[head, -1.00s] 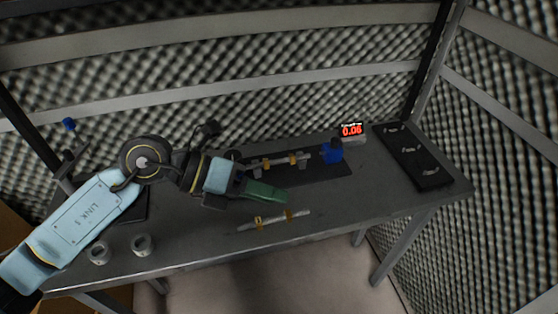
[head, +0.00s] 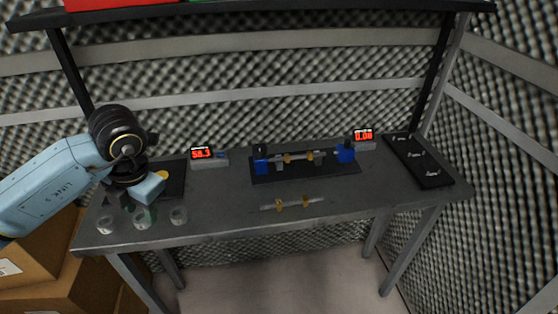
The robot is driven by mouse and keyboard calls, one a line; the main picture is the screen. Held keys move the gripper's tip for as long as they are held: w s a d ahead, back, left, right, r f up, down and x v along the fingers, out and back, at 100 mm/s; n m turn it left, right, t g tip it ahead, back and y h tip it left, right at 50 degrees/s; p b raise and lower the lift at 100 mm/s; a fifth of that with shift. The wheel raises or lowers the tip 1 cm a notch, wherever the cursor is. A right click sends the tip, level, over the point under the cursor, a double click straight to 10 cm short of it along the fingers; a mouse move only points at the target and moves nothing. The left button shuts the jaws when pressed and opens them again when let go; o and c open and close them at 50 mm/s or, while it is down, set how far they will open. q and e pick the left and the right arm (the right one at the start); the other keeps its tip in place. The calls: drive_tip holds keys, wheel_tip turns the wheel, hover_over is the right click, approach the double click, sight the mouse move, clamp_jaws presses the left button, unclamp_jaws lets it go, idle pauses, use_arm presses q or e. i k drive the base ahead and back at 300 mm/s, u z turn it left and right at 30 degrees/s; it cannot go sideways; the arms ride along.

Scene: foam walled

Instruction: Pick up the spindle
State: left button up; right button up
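A thin silver spindle with two yellow-orange collars (head: 292,203) lies on the grey table near its front edge. A similar rod with orange collars (head: 300,159) sits between the blue end blocks of a black fixture (head: 318,172) behind it. My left gripper (head: 145,213) points down at the left end of the table, far from both rods, right by the middle of three small grey cups (head: 142,222). Its green fingers are small and partly hidden, so I cannot tell whether they are open. My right gripper is out of view.
More grey cups (head: 106,225) (head: 179,215) stand left. A black pad (head: 174,179) and a red-digit display (head: 202,153) are behind them. A second display (head: 363,135) and black tray (head: 420,163) are right. A shelf (head: 250,12) spans above. The table's front middle is mostly clear.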

sight(309, 155)
drive_tip(key=u, duration=1.05)
drive_tip(key=i, duration=1.05)
drive_tip(key=z, duration=3)
